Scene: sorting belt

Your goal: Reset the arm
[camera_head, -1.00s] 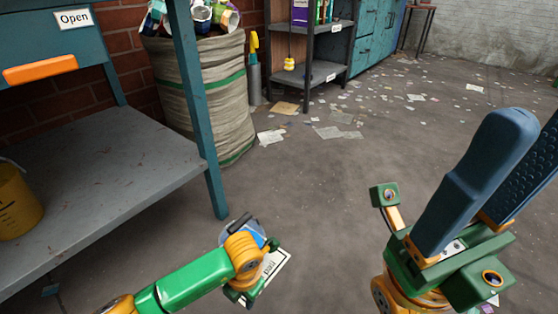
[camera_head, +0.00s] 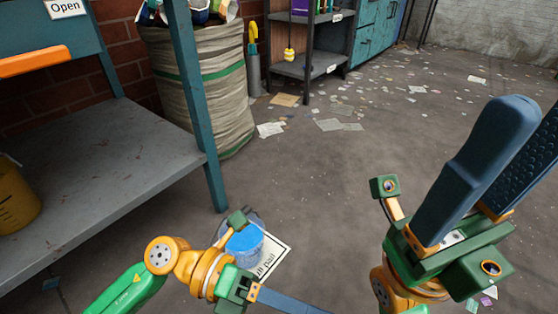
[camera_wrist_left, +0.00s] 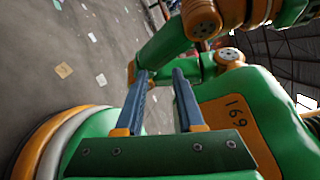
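My left gripper (camera_head: 318,306) is low at the bottom middle of the head view, pointing right, with only part of a blue finger showing. In the left wrist view its two blue fingers (camera_wrist_left: 160,78) stand apart with nothing between them; parts of my own body lie beyond. My right gripper (camera_head: 536,118) is raised at the right of the head view, its two large blue fingers apart and no object between them.
A blue round pail (camera_head: 246,243) with a white label card stands behind my left wrist. A grey bench shelf (camera_head: 95,170) with a yellow bucket (camera_head: 14,200) is at left. A filled sack (camera_head: 205,90) and a dark shelf (camera_head: 312,68) stand behind. The middle floor is clear except for scattered paper.

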